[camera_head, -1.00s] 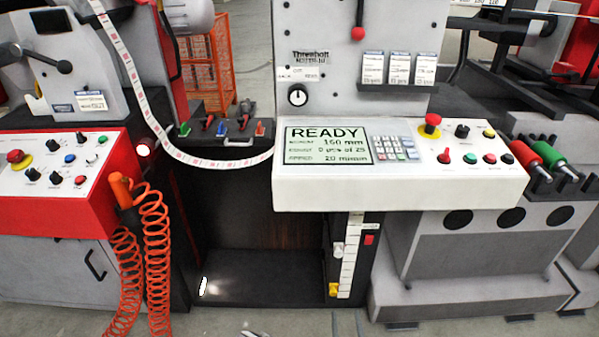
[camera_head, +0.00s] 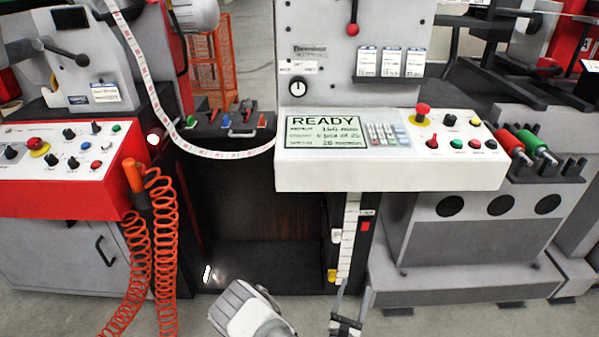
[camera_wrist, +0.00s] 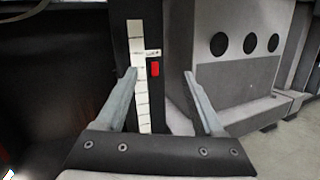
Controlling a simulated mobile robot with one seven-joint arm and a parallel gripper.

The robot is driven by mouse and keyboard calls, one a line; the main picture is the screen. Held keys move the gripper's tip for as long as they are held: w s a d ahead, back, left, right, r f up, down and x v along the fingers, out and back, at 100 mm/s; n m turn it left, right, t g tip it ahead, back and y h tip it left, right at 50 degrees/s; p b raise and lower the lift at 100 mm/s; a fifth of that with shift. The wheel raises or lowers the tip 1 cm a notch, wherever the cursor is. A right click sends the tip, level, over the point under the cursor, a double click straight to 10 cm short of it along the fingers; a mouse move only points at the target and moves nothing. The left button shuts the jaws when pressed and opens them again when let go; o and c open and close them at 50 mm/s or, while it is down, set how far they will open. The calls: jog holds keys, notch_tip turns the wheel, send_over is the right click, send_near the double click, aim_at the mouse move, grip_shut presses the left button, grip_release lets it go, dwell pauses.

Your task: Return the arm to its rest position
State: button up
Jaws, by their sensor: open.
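My gripper (camera_head: 352,291) is low at the bottom centre of the head view, pointing up toward the machine's front. The grey-white part of my arm (camera_head: 250,312) shows to its left. In the wrist view, my gripper (camera_wrist: 159,73) has its two grey fingers spread wide with nothing between them. Beyond the fingers is the dark post with a white scale strip (camera_wrist: 137,60) and a red block (camera_wrist: 155,69). The fingers seem apart from the post, but the exact distance is hard to tell.
The white control panel (camera_head: 390,176) reading READY juts out above my gripper. A red console (camera_head: 60,197) with coiled orange hoses (camera_head: 163,235) stands at left. A grey base with round holes (camera_head: 480,235) stands at right. Bare floor (camera_head: 425,322) lies in front.

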jog(key=d+r+m+g+h, duration=0.3)
jog(key=r+m+g+h, duration=0.1)
jog(key=r+m+h, duration=0.4)
jog(key=s+d+r+m+g+y, duration=0.25)
jog(key=s+r+m+g, duration=0.35)
jog(key=r+m+g, duration=0.3)
jog(key=s+d+r+m+g+y, duration=0.1)
jog(key=s+d+r+m+g, duration=0.35)
jog(key=r+m+g, duration=0.45)
jog(key=s+a+r+m+t+y, duration=0.2)
jog(key=s+a+r+t+y, duration=0.3)
jog(key=r, duration=0.3)
jog(key=s+a+r+m+t+y, duration=0.2)
jog(key=s+a+r+t+y, duration=0.2)
jog(key=s+a+r+y, duration=0.3)
notch_tip(320, 180, up, 21)
jog(key=p, duration=2)
jog(key=shift+d, duration=0.45)
jog(key=shift+f, duration=0.1)
